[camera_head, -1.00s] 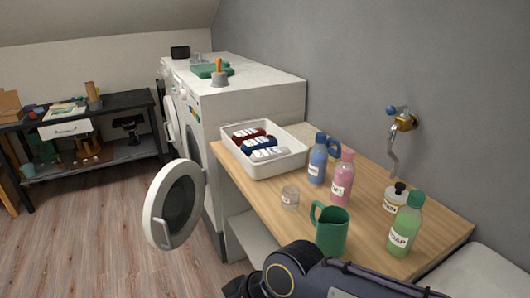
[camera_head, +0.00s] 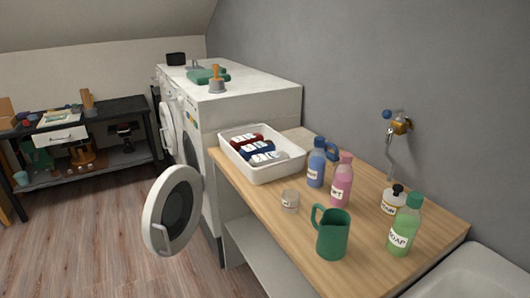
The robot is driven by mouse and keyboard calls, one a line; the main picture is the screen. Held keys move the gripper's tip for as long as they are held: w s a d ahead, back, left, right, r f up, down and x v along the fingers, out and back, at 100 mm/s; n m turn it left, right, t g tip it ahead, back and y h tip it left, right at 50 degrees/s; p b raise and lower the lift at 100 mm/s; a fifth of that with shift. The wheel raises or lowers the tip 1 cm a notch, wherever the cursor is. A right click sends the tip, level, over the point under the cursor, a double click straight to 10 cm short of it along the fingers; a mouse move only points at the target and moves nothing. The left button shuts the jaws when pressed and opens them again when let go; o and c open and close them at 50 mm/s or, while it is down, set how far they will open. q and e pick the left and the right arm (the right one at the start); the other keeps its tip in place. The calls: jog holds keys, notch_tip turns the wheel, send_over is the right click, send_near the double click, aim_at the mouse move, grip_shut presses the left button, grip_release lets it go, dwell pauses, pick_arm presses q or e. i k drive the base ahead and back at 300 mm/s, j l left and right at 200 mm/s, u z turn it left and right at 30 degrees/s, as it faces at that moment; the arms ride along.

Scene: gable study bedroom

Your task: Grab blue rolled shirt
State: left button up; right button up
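The blue rolled shirt (camera_head: 257,149) lies in a white tray (camera_head: 275,173) at the far left end of the wooden counter. It sits between a dark red rolled shirt (camera_head: 246,139) and a white or grey rolled one (camera_head: 268,158). Each roll has a white label. Neither of my grippers shows in the head view.
A green soap bottle (camera_head: 404,227) is at right. An open washer door (camera_head: 173,210) juts out left.

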aim_at(259, 147)
jog(key=i+j, duration=0.85)
jog(key=j, duration=0.3)
jog(key=i+j, duration=0.9)
jog(key=j, duration=0.2)
